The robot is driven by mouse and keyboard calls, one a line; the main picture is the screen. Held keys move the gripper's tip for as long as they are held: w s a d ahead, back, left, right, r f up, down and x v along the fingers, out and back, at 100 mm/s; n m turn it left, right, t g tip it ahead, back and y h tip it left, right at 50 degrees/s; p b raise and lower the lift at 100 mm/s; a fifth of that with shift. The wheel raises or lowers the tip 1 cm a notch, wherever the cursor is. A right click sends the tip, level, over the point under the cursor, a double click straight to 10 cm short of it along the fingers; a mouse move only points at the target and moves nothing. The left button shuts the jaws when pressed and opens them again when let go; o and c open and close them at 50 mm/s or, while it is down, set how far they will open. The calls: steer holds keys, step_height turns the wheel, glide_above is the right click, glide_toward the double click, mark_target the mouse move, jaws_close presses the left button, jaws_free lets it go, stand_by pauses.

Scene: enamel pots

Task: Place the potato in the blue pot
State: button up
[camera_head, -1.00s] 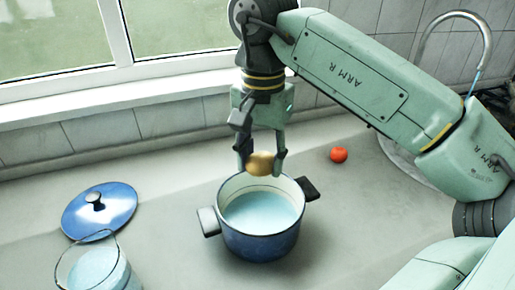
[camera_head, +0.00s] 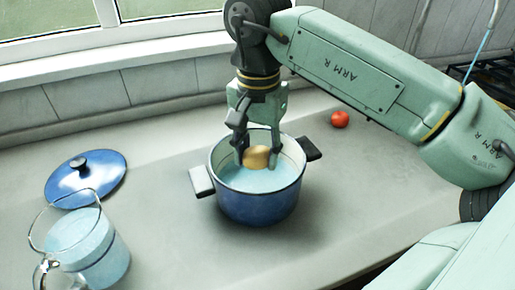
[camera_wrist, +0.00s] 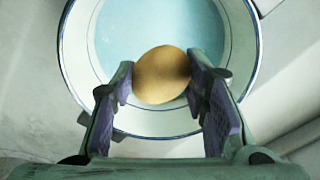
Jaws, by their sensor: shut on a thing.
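The potato (camera_head: 256,157) is yellow-brown and is held between the fingertips of my gripper (camera_head: 257,160), inside the mouth of the blue pot. The wrist view also shows the potato (camera_wrist: 162,75) between the two fingers of my gripper (camera_wrist: 163,84), over the pale blue liquid. The blue pot (camera_head: 258,206) stands upright on the counter, without a lid, with a white inside, light blue liquid and two side handles. Its rim (camera_wrist: 257,50) also shows in the wrist view. I cannot tell whether the potato touches the liquid.
A blue lid (camera_head: 86,180) with a dark knob lies on the counter at the left. A red tomato (camera_head: 340,119) lies behind the pot to the right. The front counter is clear.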

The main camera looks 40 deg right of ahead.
mark_target(258, 150)
steer(key=o, duration=1.2)
step_height(258, 150, up, 7)
steer(key=p, duration=0.5)
steer(key=shift+r, duration=0.1)
steer(key=shift+s, duration=0.15)
